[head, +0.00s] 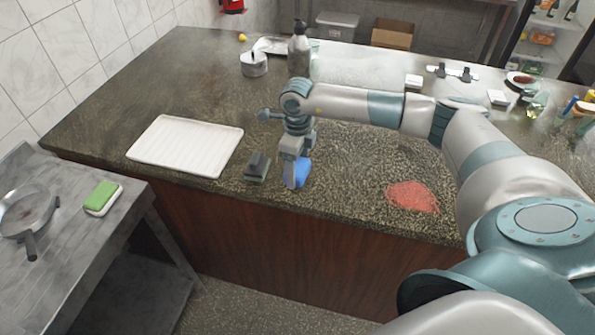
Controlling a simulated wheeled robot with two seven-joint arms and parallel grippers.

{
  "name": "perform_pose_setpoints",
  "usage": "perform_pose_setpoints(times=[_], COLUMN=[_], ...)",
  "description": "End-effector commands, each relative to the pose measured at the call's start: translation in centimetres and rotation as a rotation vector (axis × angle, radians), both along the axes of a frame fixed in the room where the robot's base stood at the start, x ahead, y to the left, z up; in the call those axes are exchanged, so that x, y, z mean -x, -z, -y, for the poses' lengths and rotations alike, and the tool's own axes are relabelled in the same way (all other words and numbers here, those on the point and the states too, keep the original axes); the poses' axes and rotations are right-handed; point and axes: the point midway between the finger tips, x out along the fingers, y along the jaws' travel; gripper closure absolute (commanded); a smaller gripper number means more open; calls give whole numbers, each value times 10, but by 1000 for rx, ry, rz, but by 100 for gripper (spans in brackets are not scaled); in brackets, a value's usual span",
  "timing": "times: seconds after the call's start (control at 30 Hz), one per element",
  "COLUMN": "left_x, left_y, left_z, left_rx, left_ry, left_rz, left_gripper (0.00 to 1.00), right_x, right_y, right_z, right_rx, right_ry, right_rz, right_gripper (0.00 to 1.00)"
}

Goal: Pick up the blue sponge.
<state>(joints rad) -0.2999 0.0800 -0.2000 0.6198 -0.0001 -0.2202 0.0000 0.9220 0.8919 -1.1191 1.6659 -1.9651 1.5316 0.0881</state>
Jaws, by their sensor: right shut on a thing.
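The blue sponge (302,173) is near the front edge of the dark stone counter (180,75). My right gripper (294,182) points down at it from above and is shut on it. The fingers hide the sponge's left part. I cannot tell whether the sponge still touches the counter. My left gripper is not in view.
A dark grey block-like object (257,166) stands just left of the gripper. A white ribbed tray (185,146) lies further left. A red patch (411,196) is on the counter to the right. A green sponge (102,196) and a pan (25,212) are on the metal table.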

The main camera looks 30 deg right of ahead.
Motion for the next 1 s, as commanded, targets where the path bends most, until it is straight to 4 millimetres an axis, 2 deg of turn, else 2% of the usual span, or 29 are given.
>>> perform_pose_setpoints(times=[0.23, 0.7, 0.8, 1.0], left_x=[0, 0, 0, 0], left_y=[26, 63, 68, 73], left_z=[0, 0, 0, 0], left_rx=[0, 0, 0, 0], left_ry=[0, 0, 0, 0], left_rz=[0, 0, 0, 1], left_gripper=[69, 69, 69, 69], right_x=[2, 83, 98, 114], right_y=[-28, -75, -85, -96], right_z=[1, 5, 6, 6], right_rx=[2, 2, 3, 2], right_ry=[-1, -1, -2, 0], right_rz=[4, 3, 3, 3], right_gripper=[53, 53, 53, 53])
